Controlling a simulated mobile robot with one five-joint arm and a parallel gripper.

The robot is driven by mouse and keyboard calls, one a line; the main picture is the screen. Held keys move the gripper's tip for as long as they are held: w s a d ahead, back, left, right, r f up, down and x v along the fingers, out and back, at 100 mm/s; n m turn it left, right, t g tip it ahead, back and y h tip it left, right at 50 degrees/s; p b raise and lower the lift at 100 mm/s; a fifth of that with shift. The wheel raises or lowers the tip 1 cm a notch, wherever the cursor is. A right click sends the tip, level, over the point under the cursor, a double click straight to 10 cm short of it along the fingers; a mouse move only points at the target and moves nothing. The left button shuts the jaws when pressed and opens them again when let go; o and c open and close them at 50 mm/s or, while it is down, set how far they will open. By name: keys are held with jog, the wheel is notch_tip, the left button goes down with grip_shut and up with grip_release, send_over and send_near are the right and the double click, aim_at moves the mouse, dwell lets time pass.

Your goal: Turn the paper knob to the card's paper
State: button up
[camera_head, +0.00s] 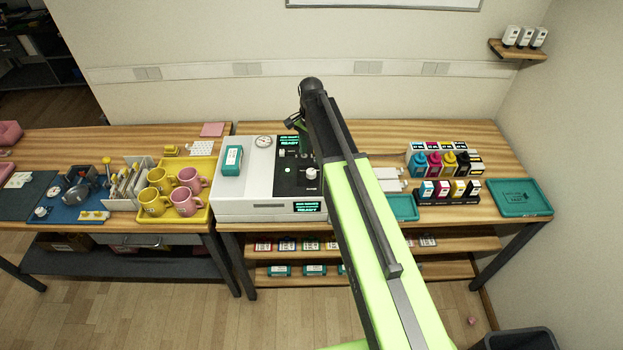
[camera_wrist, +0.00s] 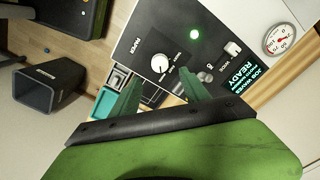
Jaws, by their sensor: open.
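The white and black printer (camera_head: 258,205) stands on the middle table. Its white paper knob (camera_head: 311,173) is on the black panel; in the wrist view the paper knob (camera_wrist: 160,63) sits beside the printed word PAPER. My gripper (camera_wrist: 160,77) is open, its two green fingertips apart on either side of the knob's near edge. I cannot tell whether they touch it. In the head view my arm hides most of the gripper.
A white mode switch (camera_wrist: 232,47), a green light (camera_wrist: 194,35) and a screen (camera_wrist: 238,75) reading JOB WAVES and READY are nearby. A gauge (camera_wrist: 279,39) is at the right. A yellow tray (camera_head: 200,165) of mugs stands left; ink bottles (camera_head: 448,163) stand right.

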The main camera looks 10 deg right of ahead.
aim_at(311, 172)
notch_tip(311, 172, down, 9)
jog(key=b, duration=0.7)
jog(key=shift+r, duration=0.2)
jog(key=shift+c, duration=0.3)
grip_shut()
